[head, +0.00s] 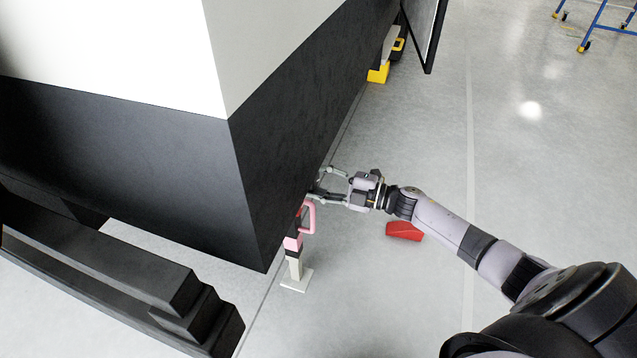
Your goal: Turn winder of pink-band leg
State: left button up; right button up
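The pink-band leg (294,262) stands under the corner of the caravan, on a pale square foot plate (296,281) on the floor. Its pink band (292,243) shows just below the dark skirt. A pink looped handle (311,217), which looks like the winder, sticks out at the leg's upper right; its upper end is partly hidden by the skirt. My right gripper (319,184) reaches in from the right, just above and beyond the pink handle in the picture. Its fingers are spread, with the tips close to the skirt edge. I see nothing held. My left gripper is out of view.
The caravan's dark skirt (180,165) overhangs the leg. A black stepped beam (110,270) lies at lower left. A red wedge (404,231) sits on the floor below my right forearm. A yellow-and-black item (378,74) and a black-framed panel (425,35) are farther back.

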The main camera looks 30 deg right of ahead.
jog(key=shift+n, duration=1)
jog(key=o, duration=1.1)
jog(key=shift+o, duration=0.2)
jog(key=shift+s+d+f, duration=0.1)
jog(key=shift+s+d, duration=0.25)
jog(key=shift+s, duration=0.05)
jog(key=v, duration=1.1)
